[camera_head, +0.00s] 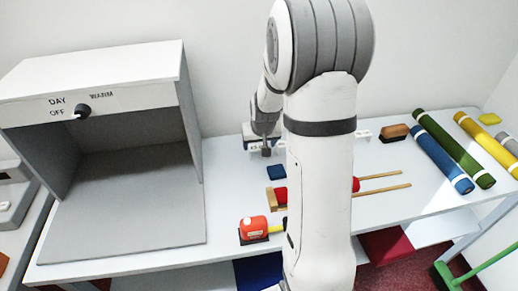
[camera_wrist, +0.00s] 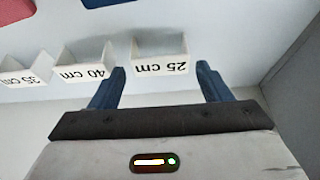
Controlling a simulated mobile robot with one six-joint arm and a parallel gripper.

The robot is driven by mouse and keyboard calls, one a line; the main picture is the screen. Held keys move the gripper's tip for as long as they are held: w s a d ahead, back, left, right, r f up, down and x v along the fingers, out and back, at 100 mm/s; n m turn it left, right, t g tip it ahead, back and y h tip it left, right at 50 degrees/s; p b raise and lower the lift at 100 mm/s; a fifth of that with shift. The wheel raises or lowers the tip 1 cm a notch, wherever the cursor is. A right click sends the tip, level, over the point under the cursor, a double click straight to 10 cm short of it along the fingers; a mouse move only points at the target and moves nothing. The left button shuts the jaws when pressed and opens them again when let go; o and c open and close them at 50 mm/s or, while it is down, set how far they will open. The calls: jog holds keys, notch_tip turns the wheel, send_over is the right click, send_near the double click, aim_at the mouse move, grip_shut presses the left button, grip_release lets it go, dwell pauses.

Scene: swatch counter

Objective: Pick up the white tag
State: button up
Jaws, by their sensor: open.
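Three white folded tags stand in a row in the wrist view. They read "25 cm" (camera_wrist: 162,62), "40 cm" (camera_wrist: 85,65) and "35 cm" (camera_wrist: 27,72), with the print upside down. My gripper (camera_wrist: 158,72) is open, with its two blue fingers apart. The "25 cm" tag appears between the fingertips and just beyond them, and nothing is gripped. Whether the fingers reach around it is unclear. In the head view my gripper is at the back of the counter, partly behind my arm. A small white piece (camera_head: 363,135) shows right of my arm, its print unreadable.
The white counter (camera_head: 385,207) holds a grey light booth (camera_head: 140,222) at left and a red-and-black tool (camera_head: 253,229) at the front. A blue swatch (camera_head: 276,172) lies near my arm. Blue (camera_head: 443,160), green (camera_head: 455,150) and yellow (camera_head: 487,142) rolls lie at right.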

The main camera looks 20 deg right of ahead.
aim_at(259, 147)
jog(key=shift+x, duration=1.8)
jog(key=shift+c, duration=0.3)
jog(key=c, duration=0.7)
jog(key=shift+o, duration=0.2)
